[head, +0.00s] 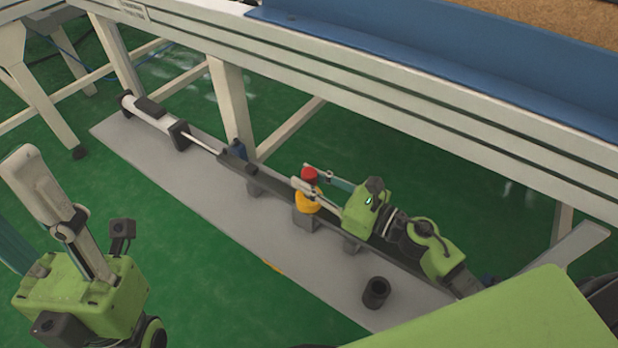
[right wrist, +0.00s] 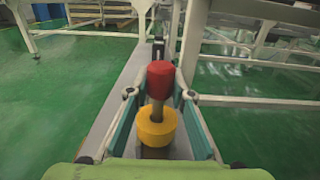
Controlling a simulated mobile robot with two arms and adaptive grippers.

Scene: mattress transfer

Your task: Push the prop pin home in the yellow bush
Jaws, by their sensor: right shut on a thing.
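The prop pin has a red knob (head: 309,174) on a grey shank and stands upright in the yellow bush (head: 307,203) on the dark beam. In the right wrist view the red knob (right wrist: 160,75) is above the yellow bush (right wrist: 157,128), with a length of bare shank between them. My right gripper (head: 304,176) is shut on the prop pin, one finger on each side of it. The exact contact is hard to see. My left gripper (head: 32,210) is at the left, raised and empty, fingers apart; one finger is partly cut off by the frame edge.
A white-bodied cylinder (head: 150,116) with a rod joins the dark beam on the grey floor plate (head: 215,215). A black hollow cylinder (head: 376,291) stands on the plate near the front. The white frame with blue edging (head: 430,50) runs above and behind.

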